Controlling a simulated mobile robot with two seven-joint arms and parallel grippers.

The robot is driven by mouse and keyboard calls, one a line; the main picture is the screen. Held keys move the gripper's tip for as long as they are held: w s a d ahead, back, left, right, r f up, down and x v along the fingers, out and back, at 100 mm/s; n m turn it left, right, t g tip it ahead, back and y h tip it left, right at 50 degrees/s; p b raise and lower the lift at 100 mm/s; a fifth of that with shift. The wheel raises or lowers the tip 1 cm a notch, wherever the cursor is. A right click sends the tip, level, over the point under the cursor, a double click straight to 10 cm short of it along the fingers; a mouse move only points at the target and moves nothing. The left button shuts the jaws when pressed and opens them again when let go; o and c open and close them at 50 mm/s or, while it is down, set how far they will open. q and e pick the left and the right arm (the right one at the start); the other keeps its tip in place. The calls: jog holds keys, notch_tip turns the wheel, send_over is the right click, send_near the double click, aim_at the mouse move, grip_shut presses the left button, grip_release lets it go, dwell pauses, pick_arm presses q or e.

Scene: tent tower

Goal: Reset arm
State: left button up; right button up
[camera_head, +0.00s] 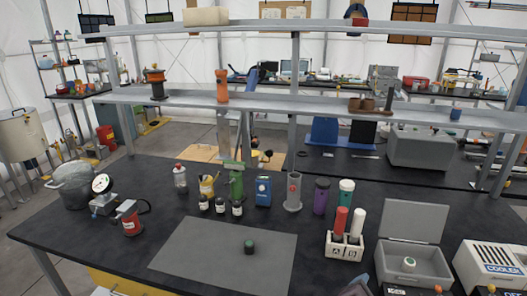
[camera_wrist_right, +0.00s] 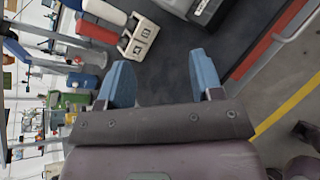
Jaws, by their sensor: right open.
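My right gripper (camera_wrist_right: 162,82) shows in the right wrist view with its two blue fingers spread apart. Nothing is between them; dark tabletop shows beyond the gap. The holder marked A and B (camera_wrist_right: 138,38), with a red and a white cylinder, lies beyond the fingers to the upper left in that view. In the head view only a small grey-blue piece, which appears to be part of my right gripper, shows at the bottom edge, in front of the same holder (camera_head: 344,252). My left gripper is not in view.
On the black table (camera_head: 130,180), a grey mat (camera_head: 210,255) bears a small dark green-topped object (camera_head: 249,246). Bottles and tools line the back, below a grey shelf (camera_head: 300,106).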

jog(key=a+f+m+t+y, duration=0.3)
jog(key=f+m+y, duration=0.35)
jog(key=m, duration=0.75)
pick_arm(q)
jog(key=b, duration=0.1)
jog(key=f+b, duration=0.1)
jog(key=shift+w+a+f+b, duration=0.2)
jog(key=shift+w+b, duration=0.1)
jog(key=shift+b, duration=0.05)
pick_arm(e)
jog(key=s+d+f+m+g+y, duration=0.1)
jog(key=s+d+f+m, duration=0.5)
jog(key=s+f, duration=0.6)
jog(key=s+d+g, duration=0.1)
jog(key=s+d, duration=0.1)
jog(key=shift+s+f, duration=0.35)
jog(key=shift+s, duration=0.05)
jog(key=shift+y, duration=0.25)
